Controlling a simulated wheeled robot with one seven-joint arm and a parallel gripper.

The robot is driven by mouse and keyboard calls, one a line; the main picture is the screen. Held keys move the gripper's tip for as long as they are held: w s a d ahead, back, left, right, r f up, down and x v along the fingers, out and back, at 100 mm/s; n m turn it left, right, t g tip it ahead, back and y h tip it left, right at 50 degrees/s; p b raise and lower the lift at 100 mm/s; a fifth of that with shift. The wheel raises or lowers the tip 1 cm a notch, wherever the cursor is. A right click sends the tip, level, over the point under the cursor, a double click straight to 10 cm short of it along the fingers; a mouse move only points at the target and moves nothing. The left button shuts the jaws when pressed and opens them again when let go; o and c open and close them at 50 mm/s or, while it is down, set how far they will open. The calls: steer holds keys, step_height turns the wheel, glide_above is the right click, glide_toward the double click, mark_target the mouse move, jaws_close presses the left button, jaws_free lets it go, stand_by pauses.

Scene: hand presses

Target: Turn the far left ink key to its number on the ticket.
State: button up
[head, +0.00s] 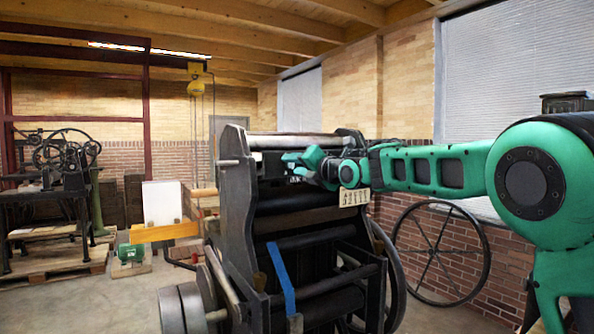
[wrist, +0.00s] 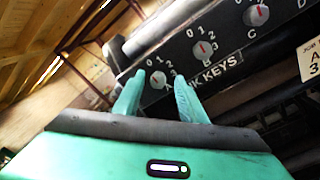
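The far left ink key (wrist: 158,81) is a small pale round knob with a red mark, on a dark panel with numbers around it. Its pointing direction is too small to read surely. My gripper (wrist: 159,76) is open, its two green fingers on either side of this key with gaps visible; contact cannot be told. The left finger and right finger hide part of the dial's surround. In the head view my gripper (head: 300,163) is at the press's upper panel. The ticket (wrist: 312,62) is cut off at the right edge, showing "A" and "3"; it also shows in the head view (head: 354,197).
The dark hand press (head: 237,190) has a roller above the panel. A large spoked wheel (head: 440,252) leans by the brick wall.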

steer(key=shift+a, duration=0.1)
jaws_close()
steer(key=shift+w, duration=0.1)
